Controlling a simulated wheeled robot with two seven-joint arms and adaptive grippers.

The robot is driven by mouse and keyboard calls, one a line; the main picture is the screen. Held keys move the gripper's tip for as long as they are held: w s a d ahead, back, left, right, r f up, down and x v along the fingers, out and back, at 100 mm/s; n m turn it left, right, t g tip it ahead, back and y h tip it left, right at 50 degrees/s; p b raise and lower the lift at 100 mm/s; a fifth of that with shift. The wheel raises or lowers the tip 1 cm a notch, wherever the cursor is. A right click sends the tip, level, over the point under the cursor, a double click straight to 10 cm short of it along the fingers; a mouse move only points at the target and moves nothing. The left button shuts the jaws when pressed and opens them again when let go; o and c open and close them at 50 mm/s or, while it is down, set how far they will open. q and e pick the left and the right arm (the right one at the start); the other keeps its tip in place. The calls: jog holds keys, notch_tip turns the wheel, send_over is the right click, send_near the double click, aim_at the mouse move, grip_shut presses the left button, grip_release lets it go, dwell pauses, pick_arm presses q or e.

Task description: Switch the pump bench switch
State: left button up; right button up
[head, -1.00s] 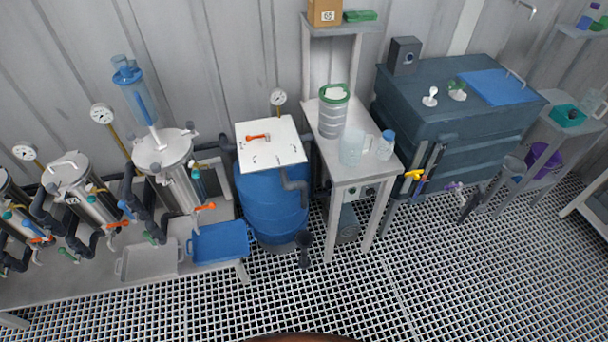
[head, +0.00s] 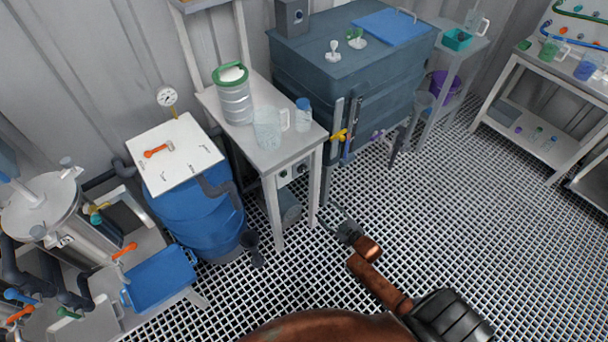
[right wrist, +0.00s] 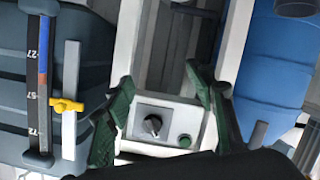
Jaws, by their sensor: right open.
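The pump bench (head: 290,150) is a narrow light table. Its small control box (head: 293,174) is mounted below the top. In the right wrist view the grey box face (right wrist: 165,112) carries a dark rotary switch (right wrist: 153,125) with a light pointer, and a green round button (right wrist: 185,141) beside it. My right gripper (head: 334,222) is in front of the bench, to the right of its front leg, apart from the box. In the right wrist view the green-padded fingers (right wrist: 160,110) are spread on either side of the box, with nothing between them. My left gripper is not in view.
A green-lidded canister (head: 235,98), a clear jug (head: 268,130) and a blue-capped bottle (head: 303,115) stand on the bench. A blue barrel (head: 205,220) is left of it. A dark tank (head: 345,75) with a yellow-handled valve (head: 338,136) is right. Grated floor is open in front.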

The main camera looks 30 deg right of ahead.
aim_at(305, 172)
jog(key=w+r+t+b, duration=0.1)
jog(key=w+r, duration=0.3)
jog(key=w+r+n+t+y, duration=0.1)
jog(key=w+r, duration=0.2)
jog(key=r, duration=0.1)
jog(key=w+a+r+t+b, duration=0.1)
jog(key=w+r, duration=0.3)
jog(key=shift+w+r+n+b, duration=0.2)
jog(key=shift+w+n+b, duration=0.1)
jog(key=shift+w+a, duration=0.1)
jog(key=shift+w, duration=0.45)
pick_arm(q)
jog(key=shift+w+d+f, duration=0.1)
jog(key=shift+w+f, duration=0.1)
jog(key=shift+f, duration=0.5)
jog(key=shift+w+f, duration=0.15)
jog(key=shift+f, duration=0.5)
pick_arm(e)
jog(key=shift+w, duration=0.65)
jog(key=shift+c, duration=0.5)
jog(key=c, duration=0.9)
jog(key=shift+c, duration=0.8)
jog(key=shift+r, duration=0.1)
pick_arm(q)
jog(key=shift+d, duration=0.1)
